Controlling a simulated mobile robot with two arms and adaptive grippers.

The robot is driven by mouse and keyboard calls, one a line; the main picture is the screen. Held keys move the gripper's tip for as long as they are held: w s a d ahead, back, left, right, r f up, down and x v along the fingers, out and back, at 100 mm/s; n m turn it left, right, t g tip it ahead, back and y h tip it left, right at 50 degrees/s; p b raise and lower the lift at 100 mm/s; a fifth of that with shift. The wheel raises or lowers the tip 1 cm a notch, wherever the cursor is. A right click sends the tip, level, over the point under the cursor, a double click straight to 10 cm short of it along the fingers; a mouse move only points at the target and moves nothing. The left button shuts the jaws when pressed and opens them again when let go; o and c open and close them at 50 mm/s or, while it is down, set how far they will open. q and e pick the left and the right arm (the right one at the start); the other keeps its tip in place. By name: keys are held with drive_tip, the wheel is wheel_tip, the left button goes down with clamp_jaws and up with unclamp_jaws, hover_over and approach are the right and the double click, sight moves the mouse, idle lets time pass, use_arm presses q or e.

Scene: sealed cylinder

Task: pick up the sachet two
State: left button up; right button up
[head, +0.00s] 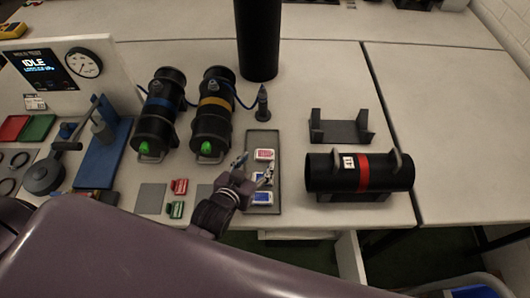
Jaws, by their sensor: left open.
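Several small sachets lie in a column on a narrow grey tray (276,140). The far one (264,155) is red and white. The near one (262,197) is blue and white. A middle sachet (259,177) is partly hidden by my gripper. I cannot read any numbers, so I cannot tell which is sachet two. My left gripper (254,167) is open over the tray's left side, its fingertips spread beside and over the middle sachet. Whether it touches a sachet cannot be told. My right gripper is not in view.
Two black cylinders, one blue-banded (159,113) and one yellow-banded (213,112), lie left of the tray. A red-banded cylinder (335,173) rests on a cradle to the right. A dark post (259,40) stands behind. The table's far right is clear.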

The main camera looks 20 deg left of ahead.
sight(264, 156)
use_arm(q)
drive_tip(key=shift+p+x, duration=0.35)
drive_tip(key=shift+x, duration=2.15)
drive_tip(key=shift+s, duration=0.1)
drive_tip(key=c, duration=0.6)
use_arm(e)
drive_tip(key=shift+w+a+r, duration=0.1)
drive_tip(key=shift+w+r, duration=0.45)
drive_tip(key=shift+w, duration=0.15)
